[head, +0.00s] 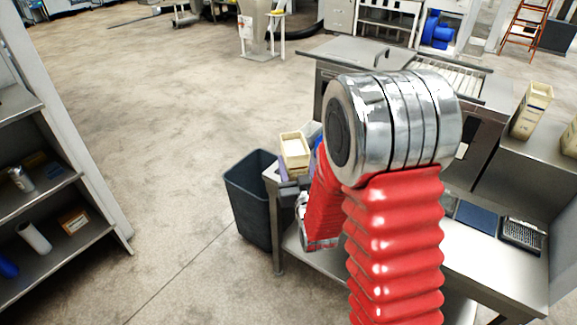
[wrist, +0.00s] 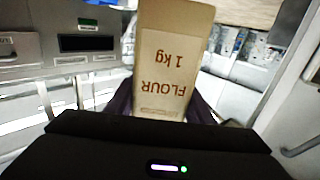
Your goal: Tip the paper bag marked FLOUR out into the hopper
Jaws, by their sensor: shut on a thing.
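The paper bag marked FLOUR 1 kg (wrist: 172,62) fills the middle of the wrist view, its lettering upside down in the picture. My gripper (wrist: 160,108) is shut on it, with a dark finger on each side. In the head view the pale bag (head: 295,153) shows above my gripper (head: 290,177), over the left end of the steel table, and looks upright with its top towards the camera. My red-sleeved arm hides part of that area. I cannot pick out the hopper with certainty in either view.
A dark bin (head: 250,190) stands left of the steel table (head: 480,265). A steel machine with rollers (head: 452,76) stands behind my arm. Other pale containers (head: 532,110) stand on the right. A shelf unit (head: 70,238) is at the left. The floor between is clear.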

